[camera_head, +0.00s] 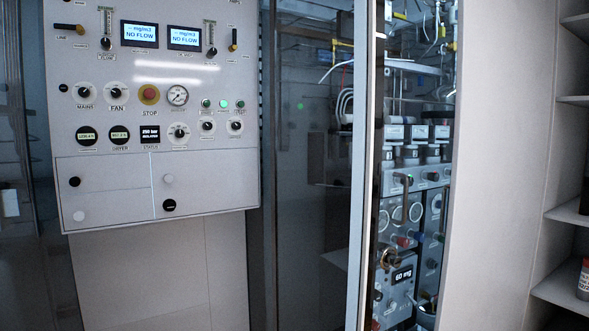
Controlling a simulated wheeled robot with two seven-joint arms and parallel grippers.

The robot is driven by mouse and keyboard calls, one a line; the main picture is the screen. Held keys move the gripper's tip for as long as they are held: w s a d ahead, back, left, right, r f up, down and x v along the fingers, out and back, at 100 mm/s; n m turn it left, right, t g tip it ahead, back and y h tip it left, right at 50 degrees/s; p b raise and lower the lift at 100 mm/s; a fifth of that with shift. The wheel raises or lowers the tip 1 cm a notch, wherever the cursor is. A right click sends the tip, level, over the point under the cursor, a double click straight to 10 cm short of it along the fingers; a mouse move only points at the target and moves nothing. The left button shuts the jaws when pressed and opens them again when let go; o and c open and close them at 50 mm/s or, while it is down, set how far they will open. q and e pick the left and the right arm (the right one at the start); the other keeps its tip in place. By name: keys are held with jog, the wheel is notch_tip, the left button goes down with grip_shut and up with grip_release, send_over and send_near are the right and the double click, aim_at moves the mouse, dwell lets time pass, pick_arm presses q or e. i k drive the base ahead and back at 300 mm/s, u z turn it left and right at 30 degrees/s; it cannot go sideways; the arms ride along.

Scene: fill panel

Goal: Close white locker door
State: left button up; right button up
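A broad, plain white upright panel (498,165) stands right of centre, beside open shelves (565,212). It may be the white locker door or a locker side wall; I cannot tell which. No handle shows on it, and its top and bottom run out of view. Neither of my grippers is in view.
A white control panel (105,60) with displays, knobs and a red stop button is at left. A glass door (315,150) with a pale frame stands in the middle, beside equipment with tubes and gauges (410,200). A small container (584,281) sits on a right shelf.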

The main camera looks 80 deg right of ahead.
aim_at(506, 60)
jog(key=z, duration=4.25)
jog(key=k, duration=0.4)
jog(key=z, duration=0.4)
jog(key=i, duration=1.1)
jog(key=u, duration=0.55)
jog(key=i, duration=0.35)
jog(key=u, duration=0.3)
